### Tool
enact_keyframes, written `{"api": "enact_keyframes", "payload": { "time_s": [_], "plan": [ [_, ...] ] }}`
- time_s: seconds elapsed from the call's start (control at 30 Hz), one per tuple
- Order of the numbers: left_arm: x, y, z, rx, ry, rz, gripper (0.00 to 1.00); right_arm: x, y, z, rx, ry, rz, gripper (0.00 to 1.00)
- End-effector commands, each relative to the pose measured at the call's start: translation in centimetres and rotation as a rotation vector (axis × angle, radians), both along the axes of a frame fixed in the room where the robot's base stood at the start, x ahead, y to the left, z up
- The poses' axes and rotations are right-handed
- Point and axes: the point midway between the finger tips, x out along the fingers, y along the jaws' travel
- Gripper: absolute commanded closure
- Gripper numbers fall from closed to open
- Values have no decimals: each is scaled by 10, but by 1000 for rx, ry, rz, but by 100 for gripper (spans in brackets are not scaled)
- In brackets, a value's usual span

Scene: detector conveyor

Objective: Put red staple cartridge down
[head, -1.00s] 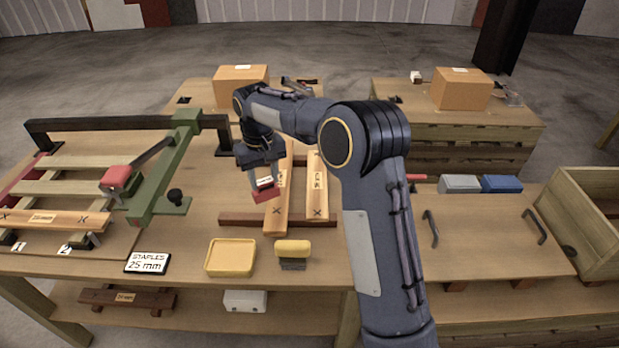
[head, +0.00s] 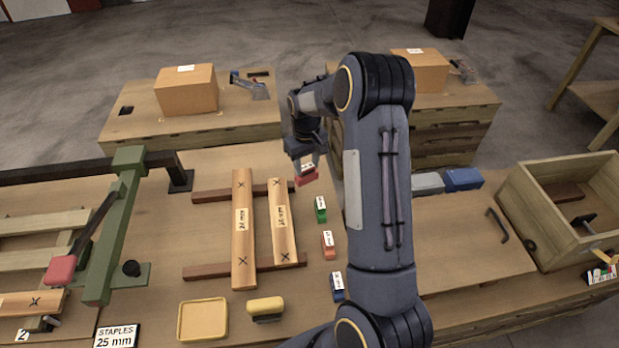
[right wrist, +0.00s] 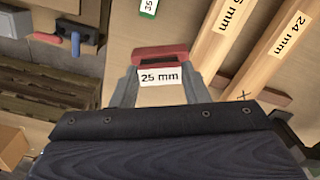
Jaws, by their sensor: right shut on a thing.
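The red staple cartridge (head: 306,178) is at the far end of a row of cartridges, just right of the wooden boards. My right gripper (head: 305,166) is shut on it from above. In the right wrist view the cartridge (right wrist: 160,54) sits between the two fingertips, its white "25 mm" label facing the camera. Its underside is hidden, so I cannot tell whether it touches the table. Nearer in the row stand a green cartridge (head: 320,209), an orange-red one (head: 328,245) and a blue one (head: 337,288). My left gripper is out of view.
Two labelled boards (head: 243,230) lie across dark rails left of the row. A yellow tray (head: 203,320), a yellow-topped block (head: 266,309) and a "STAPLES 25 mm" sign (head: 116,336) are at the front. A green-armed frame (head: 112,235) stands left. My right arm hides table to the right.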

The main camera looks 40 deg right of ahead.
Motion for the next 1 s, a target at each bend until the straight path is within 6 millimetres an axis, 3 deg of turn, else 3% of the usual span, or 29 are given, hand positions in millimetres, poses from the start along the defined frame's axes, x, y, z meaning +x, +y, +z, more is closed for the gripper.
{"api": "enact_keyframes", "payload": {
  "time_s": [0.03, 0.1, 0.23, 0.47, 0.7, 1.0],
  "plan": [
    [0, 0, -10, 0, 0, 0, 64, 3, -10, -17, 0, 3, -3, 83],
    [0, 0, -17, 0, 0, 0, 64, 6, -19, -30, 1, 3, -2, 83],
    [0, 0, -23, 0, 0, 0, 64, 12, -33, -45, 1, 1, -1, 83],
    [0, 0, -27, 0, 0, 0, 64, 16, -42, -55, 1, 0, 0, 83],
    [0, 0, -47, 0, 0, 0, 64, 17, -47, -90, 1, 1, 1, 83],
    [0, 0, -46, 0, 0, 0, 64, 18, -47, -90, 1, 0, 1, 83]
  ]
}}
